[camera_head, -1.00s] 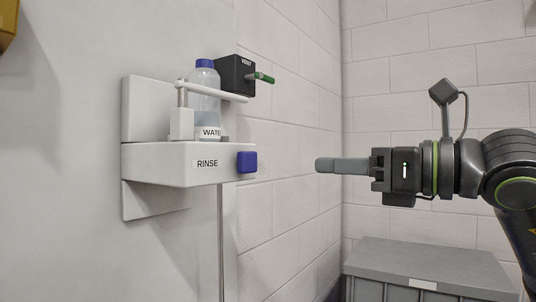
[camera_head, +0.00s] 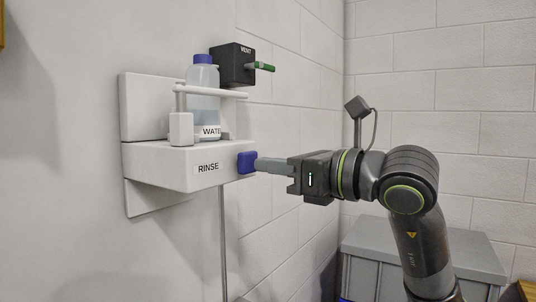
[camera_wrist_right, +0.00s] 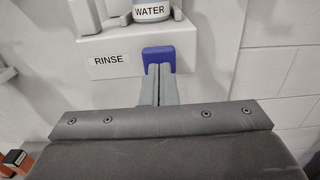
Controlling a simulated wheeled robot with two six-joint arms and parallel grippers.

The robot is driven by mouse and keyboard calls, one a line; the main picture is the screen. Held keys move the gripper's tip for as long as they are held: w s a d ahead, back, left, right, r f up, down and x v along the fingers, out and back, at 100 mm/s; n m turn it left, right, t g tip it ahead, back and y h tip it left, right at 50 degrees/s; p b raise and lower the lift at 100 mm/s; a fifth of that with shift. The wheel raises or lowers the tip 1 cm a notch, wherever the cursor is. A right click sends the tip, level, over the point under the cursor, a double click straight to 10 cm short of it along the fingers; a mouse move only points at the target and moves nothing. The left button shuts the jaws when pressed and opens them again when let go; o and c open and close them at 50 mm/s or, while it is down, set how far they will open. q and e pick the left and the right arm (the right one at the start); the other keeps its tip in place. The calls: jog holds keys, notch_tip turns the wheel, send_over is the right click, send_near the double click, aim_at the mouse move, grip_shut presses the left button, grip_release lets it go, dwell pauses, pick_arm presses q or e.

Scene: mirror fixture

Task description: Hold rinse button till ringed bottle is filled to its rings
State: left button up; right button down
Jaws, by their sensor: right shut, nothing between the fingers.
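The white rinse unit (camera_head: 165,168) is fixed to the wall and carries a label reading RINSE. Its blue button (camera_head: 246,162) sits on the right end. A clear bottle with a blue cap (camera_head: 202,74) stands on the unit behind a white bar, with a label of which WATER reads in the right wrist view (camera_wrist_right: 150,11). In the right wrist view the fingertips (camera_wrist_right: 160,70) overlap the blue button (camera_wrist_right: 159,56). My left gripper is not in view.
A black VENT box (camera_head: 232,64) with a green-tipped lever (camera_head: 264,67) is on the wall above right of the bottle. A grey lidded bin (camera_head: 455,262) stands below my right arm. A thin pipe (camera_head: 222,245) runs down under the unit.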

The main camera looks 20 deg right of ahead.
aim_at(248, 162)
jog(key=shift+w+a, duration=0.3)
jog(key=shift+w, duration=0.1)
jog(key=shift+w+a+f+b, duration=0.1)
jog(key=shift+w+a+b, duration=0.25)
jog(key=shift+b, duration=0.1)
jog(key=shift+w+r, duration=0.2)
jog(key=shift+r, duration=0.1)
dwell(0.9)
